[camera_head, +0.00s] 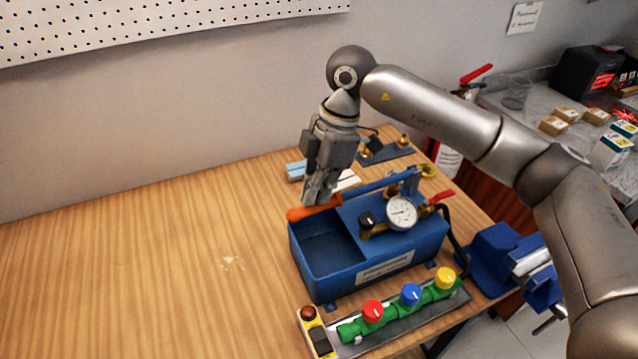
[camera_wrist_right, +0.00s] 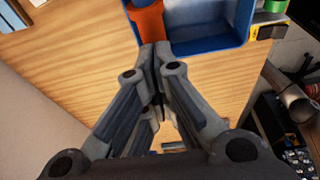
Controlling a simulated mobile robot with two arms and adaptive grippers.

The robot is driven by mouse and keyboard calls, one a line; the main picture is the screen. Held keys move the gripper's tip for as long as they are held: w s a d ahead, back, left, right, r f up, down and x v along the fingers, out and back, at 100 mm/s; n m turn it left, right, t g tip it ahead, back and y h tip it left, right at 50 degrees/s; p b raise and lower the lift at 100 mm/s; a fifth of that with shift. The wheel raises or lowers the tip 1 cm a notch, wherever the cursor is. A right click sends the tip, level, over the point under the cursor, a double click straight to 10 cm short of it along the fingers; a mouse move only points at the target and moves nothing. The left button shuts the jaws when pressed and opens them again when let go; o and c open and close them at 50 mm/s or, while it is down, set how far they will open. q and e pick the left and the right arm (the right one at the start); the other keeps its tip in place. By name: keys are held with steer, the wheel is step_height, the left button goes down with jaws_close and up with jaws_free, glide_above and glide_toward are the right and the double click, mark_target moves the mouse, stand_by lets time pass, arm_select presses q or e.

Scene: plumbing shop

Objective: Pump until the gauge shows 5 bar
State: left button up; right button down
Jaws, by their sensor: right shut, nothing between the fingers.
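The blue test pump (camera_head: 372,275) stands on the wooden table, with an open tank at its left. Its round white gauge (camera_head: 401,214) faces me, but the needle reading is too small to tell. The pump lever lies low across the tank's back, and its orange grip (camera_head: 314,211) points left. My right gripper (camera_head: 318,198) is shut and empty, pointing down right at the orange grip. In the right wrist view the closed fingertips (camera_wrist_right: 155,46) are at the end of the orange grip (camera_wrist_right: 147,22); whether they touch cannot be told. My left gripper is not in view.
A green manifold with red, blue and yellow knobs (camera_head: 410,295) lies in front of the pump. A blue vise (camera_head: 505,258) is at the table's right edge. Brass fittings on a plate (camera_head: 386,152) stand behind. The table's left side is clear.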

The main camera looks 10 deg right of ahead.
steer(key=shift+r+p, duration=0.2)
steer(key=shift+p, duration=0.35)
arm_select(q)
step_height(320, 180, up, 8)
steer(key=p, duration=0.7)
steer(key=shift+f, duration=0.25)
arm_select(e)
steer(key=a+v, duration=0.1)
steer(key=v, duration=1)
steer(key=shift+r, duration=0.25)
steer(key=shift+s, duration=0.15)
arm_select(q)
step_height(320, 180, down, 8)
steer(key=b, duration=0.8)
arm_select(e)
steer(key=x, duration=0.8)
steer(key=d+x, duration=0.1)
steer(key=x, duration=0.3)
steer(key=shift+f, duration=0.25)
steer(key=shift+d+r+p, duration=0.1)
steer(key=shift+r+p, duration=0.2)
steer(key=shift+r, duration=0.1)
arm_select(q)
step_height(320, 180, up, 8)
steer(key=p, duration=0.7)
arm_select(e)
steer(key=a+v, duration=0.1)
steer(key=v, duration=1)
steer(key=shift+r, duration=0.35)
